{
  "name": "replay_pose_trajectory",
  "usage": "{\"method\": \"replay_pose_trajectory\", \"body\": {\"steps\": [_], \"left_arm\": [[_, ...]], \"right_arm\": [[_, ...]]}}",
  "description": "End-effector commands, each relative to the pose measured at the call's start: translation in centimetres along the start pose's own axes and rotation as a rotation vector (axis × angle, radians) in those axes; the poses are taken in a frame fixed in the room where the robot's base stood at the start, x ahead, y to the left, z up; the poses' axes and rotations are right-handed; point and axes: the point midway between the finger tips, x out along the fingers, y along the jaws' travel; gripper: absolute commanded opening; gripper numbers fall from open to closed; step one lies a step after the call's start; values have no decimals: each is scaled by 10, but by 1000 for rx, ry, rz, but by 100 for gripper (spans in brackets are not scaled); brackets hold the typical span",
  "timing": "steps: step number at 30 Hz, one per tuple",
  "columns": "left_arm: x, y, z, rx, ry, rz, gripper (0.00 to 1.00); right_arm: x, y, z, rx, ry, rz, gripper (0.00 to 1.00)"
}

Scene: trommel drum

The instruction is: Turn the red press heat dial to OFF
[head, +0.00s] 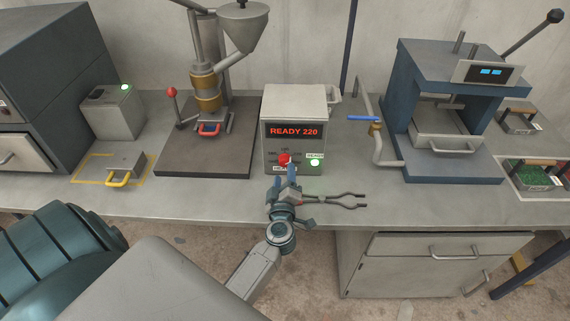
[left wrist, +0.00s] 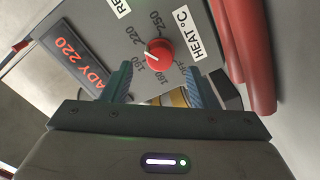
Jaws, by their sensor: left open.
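The red heat dial (head: 284,159) is on the front of a grey control box (head: 294,103) whose display reads READY 220. In the left wrist view the dial (left wrist: 160,50) has a white pointer mark toward the 220 and 190 labels. The OFF label (left wrist: 182,67) is beside the dial, partly hidden near a fingertip. My left gripper (head: 285,178) is open in front of the box. In the left wrist view its two fingers (left wrist: 160,85) stand apart just short of the dial, with nothing between them. My right gripper is not in view.
Pliers-like tongs (head: 335,200) lie on the bench right of my gripper. A blue press (head: 445,110) stands to the right, and a hopper machine (head: 208,90) to the left.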

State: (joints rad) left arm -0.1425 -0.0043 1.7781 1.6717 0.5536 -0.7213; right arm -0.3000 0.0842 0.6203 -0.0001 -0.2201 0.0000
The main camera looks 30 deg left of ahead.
Motion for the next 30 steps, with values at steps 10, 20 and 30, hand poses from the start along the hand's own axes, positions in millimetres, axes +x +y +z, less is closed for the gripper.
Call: {"method": "replay_pose_trajectory", "body": {"steps": [10, 20, 30], "left_arm": [[44, 0, 0, 0, -1, 1, 54], [46, 0, 0, 0, -1, 0, 52], [46, 0, 0, -2, -1, 0, 9]], "right_arm": [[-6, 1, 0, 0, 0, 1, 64], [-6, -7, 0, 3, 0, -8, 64], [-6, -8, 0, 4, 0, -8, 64]]}}
